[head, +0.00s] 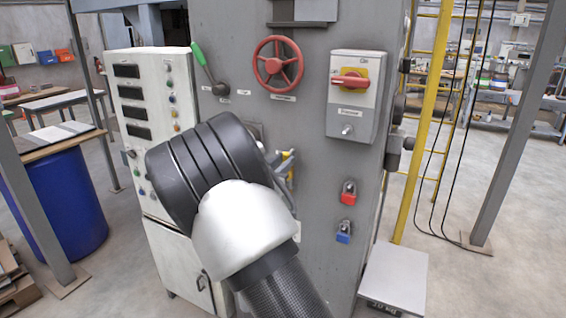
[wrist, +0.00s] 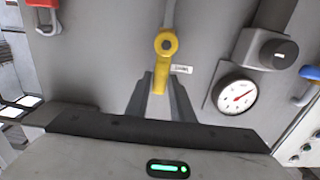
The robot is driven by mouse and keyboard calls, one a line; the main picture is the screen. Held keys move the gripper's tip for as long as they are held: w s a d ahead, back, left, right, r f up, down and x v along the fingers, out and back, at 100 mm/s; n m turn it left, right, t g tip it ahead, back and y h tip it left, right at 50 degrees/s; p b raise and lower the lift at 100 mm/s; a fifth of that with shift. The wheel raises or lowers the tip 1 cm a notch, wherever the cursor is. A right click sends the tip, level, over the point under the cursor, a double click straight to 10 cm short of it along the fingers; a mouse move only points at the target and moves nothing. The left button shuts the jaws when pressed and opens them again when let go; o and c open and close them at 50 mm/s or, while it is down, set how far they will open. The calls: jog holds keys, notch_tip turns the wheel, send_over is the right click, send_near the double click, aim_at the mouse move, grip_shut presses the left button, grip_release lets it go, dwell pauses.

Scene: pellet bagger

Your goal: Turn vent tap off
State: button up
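The vent tap has a yellow lever handle (wrist: 161,68) on a round pivot, below a grey pipe on the grey panel in the wrist view. The lever points from its pivot toward my gripper. In the head view, a bit of yellow (head: 287,154) shows beside my arm, which hides most of the tap and my gripper. A small label sits beside the pivot, too small to read.
A pressure gauge (wrist: 236,95) and a dark knob (wrist: 278,53) are right of the tap in the wrist view. In the head view, a red handwheel (head: 278,64), a green lever (head: 201,58), a red switch (head: 350,80) and two padlocks (head: 348,193) surround my arm.

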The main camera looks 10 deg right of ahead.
grip_shut()
jog(key=shift+f+b, duration=0.1)
jog(key=shift+b, duration=0.2)
jog(key=s+d+f+m+b, duration=0.1)
jog(key=d+f+m+b, duration=0.1)
jog(key=m+b, duration=0.7)
jog(key=s+d+f+m+b, duration=0.2)
jog(key=m+b, duration=0.6)
jog(key=b, duration=0.9)
jog(key=shift+s+d+f+m+b, duration=0.15)
jog(key=shift+d+f+m+b, duration=0.2)
jog(key=shift+f, duration=0.45)
jog(key=shift+a+m, duration=0.1)
jog(key=shift+m, duration=0.15)
jog(key=shift+o, duration=2.4)
grip_release()
